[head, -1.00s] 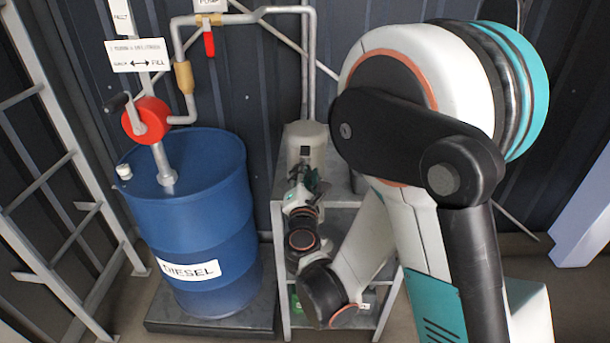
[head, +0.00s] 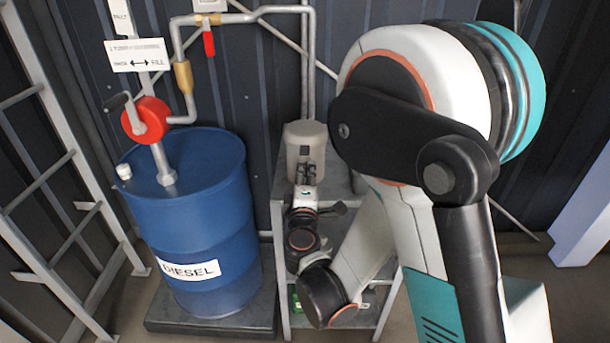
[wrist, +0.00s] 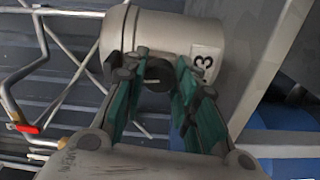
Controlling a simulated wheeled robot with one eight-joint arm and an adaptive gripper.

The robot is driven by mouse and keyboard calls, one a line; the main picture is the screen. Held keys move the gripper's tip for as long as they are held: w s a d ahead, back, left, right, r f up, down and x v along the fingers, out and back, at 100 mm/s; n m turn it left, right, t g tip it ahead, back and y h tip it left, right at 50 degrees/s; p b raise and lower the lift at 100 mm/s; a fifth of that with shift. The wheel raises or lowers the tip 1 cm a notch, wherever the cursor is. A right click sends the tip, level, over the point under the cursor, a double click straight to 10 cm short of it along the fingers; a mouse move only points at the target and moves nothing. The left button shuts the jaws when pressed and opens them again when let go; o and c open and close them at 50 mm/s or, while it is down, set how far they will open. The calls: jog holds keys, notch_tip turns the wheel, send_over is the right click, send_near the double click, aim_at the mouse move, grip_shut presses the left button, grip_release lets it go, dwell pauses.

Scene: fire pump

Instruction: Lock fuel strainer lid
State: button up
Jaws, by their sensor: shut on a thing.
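The fuel strainer (head: 305,138) is a pale grey-beige cylinder at the back of the grey stand, under the vertical pipe. In the wrist view the strainer (wrist: 165,35) fills the top middle, with a "3" label on its side. A dark round knob (wrist: 158,74) sits at the strainer's near side, between my fingertips. My gripper (wrist: 155,80), with green-padded fingers, is shut on this knob. In the head view my gripper (head: 306,172) is small and directly in front of the strainer. The lid's locking part cannot be made out clearly.
A blue diesel drum (head: 200,230) with a red hand pump (head: 147,120) stands left of the grey stand (head: 283,240). Pipes with a red-handled valve (head: 209,44) run along the dark corrugated wall. A ladder (head: 60,190) is at far left.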

jog(key=shift+m, duration=0.7)
jog(key=shift+f, duration=0.1)
jog(key=o, duration=1)
jog(key=shift+o, duration=0.2)
